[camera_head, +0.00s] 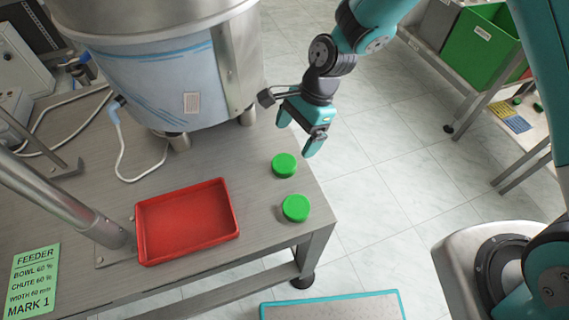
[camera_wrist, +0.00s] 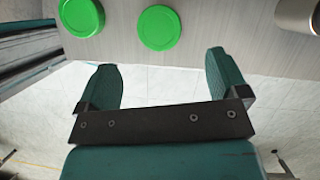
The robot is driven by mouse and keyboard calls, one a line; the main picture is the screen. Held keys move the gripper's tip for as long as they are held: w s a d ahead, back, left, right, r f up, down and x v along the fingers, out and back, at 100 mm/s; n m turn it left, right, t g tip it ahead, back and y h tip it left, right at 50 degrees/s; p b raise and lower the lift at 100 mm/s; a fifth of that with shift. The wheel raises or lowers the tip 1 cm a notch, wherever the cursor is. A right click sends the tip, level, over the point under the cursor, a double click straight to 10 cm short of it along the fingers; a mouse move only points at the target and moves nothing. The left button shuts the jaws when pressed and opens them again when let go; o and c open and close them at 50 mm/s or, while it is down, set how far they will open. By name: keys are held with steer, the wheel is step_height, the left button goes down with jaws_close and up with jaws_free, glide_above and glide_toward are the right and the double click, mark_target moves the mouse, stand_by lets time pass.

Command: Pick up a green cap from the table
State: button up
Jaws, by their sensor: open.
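Two round green caps lie on the grey table (camera_head: 262,230) near its right edge. The farther cap (camera_head: 284,165) is close to my gripper, and the nearer cap (camera_head: 296,208) is by the front right corner. My gripper (camera_head: 299,138) is open and empty, above and just beyond the farther cap, apart from it. In the wrist view, one cap (camera_wrist: 159,27) shows ahead of the gap between my fingers (camera_wrist: 165,80). The other cap (camera_wrist: 82,16) is to its left, partly cut off by the top of the picture.
A red tray (camera_head: 187,258) lies left of the caps. A large metal feeder bowl (camera_head: 175,85) stands on the table behind them. A green sign (camera_head: 34,284) is at lower left. A shelf with a green bin (camera_head: 482,50) stands at upper right. The floor between is clear.

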mark_target(283, 163)
steer(key=x, duration=0.8)
steer(key=shift+s+f, duration=0.1)
steer(key=c, duration=1)
